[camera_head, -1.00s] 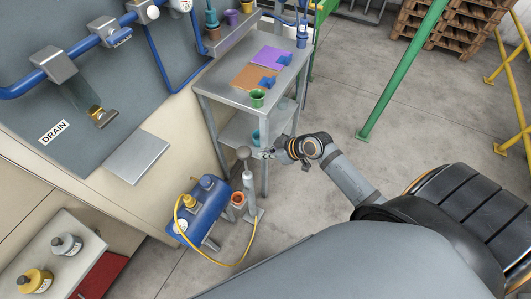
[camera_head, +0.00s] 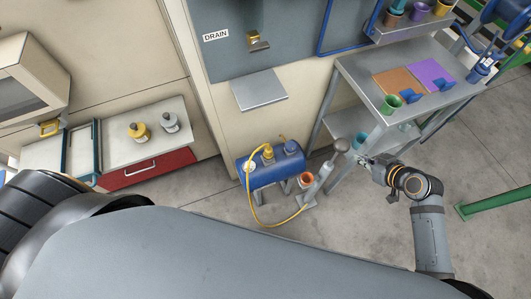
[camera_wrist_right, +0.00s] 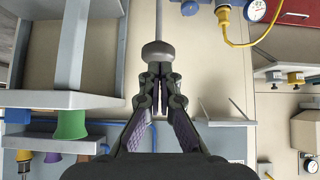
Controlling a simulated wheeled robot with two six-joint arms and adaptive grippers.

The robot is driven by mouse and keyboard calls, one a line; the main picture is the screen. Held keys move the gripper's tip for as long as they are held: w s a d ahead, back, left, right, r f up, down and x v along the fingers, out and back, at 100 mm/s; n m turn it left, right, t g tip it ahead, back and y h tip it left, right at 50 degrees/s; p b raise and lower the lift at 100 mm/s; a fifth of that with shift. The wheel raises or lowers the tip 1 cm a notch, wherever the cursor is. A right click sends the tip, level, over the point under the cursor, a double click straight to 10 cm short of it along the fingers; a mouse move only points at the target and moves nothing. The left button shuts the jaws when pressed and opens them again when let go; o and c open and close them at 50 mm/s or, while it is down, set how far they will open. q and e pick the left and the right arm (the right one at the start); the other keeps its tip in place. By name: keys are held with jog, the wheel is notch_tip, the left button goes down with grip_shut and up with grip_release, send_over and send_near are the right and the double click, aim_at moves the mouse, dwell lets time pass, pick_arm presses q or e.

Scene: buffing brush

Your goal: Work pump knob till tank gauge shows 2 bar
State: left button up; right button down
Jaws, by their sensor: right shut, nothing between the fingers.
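The pump (camera_head: 320,182) is a slim grey cylinder on the floor with a round grey knob (camera_head: 341,145) on its rod. A yellow hose joins it to the blue tank (camera_head: 285,167), which carries a small white gauge (camera_head: 249,167). The gauge is partly cut off in the right wrist view (camera_wrist_right: 257,10), and I cannot read its value for sure. My right gripper (camera_head: 363,160) is just right of the knob. In the right wrist view the fingers (camera_wrist_right: 158,80) are shut and empty, just below the knob (camera_wrist_right: 158,52) in the picture. My left gripper is not in view.
A grey metal table (camera_head: 372,92) with a lower shelf stands close behind my right gripper. It holds a green cup (camera_head: 390,104) and orange and purple sheets. An orange cup (camera_head: 306,180) is between tank and pump. A red drawer (camera_head: 150,169) is left.

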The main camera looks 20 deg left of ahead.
dwell(0.8)
notch_tip(320, 180, up, 9)
jog(key=b, duration=0.1)
jog(key=shift+w+r+b, duration=0.15)
jog(key=shift+r+b, duration=0.05)
jog(key=shift+b, duration=0.15)
jog(key=shift+w+a, duration=0.1)
send_over(341, 140)
jog(key=s+d, duration=0.2)
jog(key=s, duration=0.1)
jog(key=f, duration=0.6)
jog(key=shift+w+a+f, duration=0.1)
jog(key=shift+w+f, duration=0.1)
jog(key=shift+f, duration=0.2)
notch_tip(341, 140, down, 3)
jog(key=shift+w+r, duration=0.1)
jog(key=shift+r, duration=0.05)
jog(key=shift+f+p, duration=0.3)
jog(key=shift+f, duration=0.5)
